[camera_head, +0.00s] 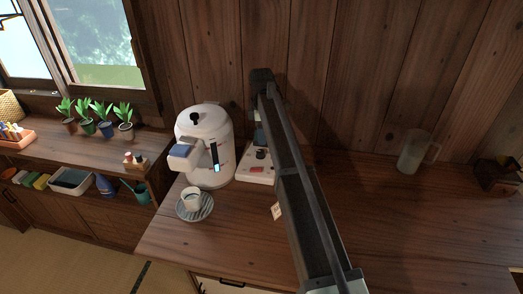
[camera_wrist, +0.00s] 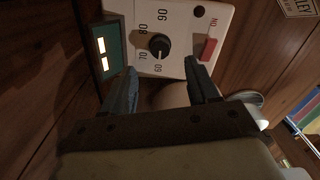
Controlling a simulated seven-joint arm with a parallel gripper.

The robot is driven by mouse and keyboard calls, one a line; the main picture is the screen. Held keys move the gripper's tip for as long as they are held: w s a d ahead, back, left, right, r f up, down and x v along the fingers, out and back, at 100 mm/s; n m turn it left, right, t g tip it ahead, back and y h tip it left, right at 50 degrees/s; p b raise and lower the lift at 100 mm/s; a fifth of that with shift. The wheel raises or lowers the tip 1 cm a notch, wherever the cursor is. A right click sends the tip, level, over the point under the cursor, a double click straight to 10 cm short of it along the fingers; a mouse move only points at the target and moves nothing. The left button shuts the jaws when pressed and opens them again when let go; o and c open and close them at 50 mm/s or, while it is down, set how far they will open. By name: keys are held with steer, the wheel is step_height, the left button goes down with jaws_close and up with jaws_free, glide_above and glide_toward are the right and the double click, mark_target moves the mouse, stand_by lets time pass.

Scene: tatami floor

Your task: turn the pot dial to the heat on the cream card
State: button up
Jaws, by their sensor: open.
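The black dial (camera_wrist: 159,46) sits on a white panel (camera_wrist: 178,24) marked 60, 70, 80 and 90. Its pale pointer mark appears to face the 60. The dial also shows in the head view (camera_head: 262,153), beside my arm. My gripper (camera_wrist: 160,67) is open, its fingers short of the dial in the picture, with nothing between them. In the head view my arm hides the gripper.
A red ON switch (camera_wrist: 208,50) and a green display (camera_wrist: 112,47) flank the dial. A white pot (camera_head: 218,137) stands left of the panel, with a cup (camera_head: 192,198) on a striped saucer (camera_head: 207,208) before it. A clear pitcher (camera_head: 412,155) stands right; the counter between is bare.

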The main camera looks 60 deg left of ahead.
mark_target(262, 151)
step_height(262, 151, down, 8)
steer(key=shift+f, duration=0.1)
stand_by(0.4)
steer(key=shift+c, duration=0.2)
steer(key=c, duration=1)
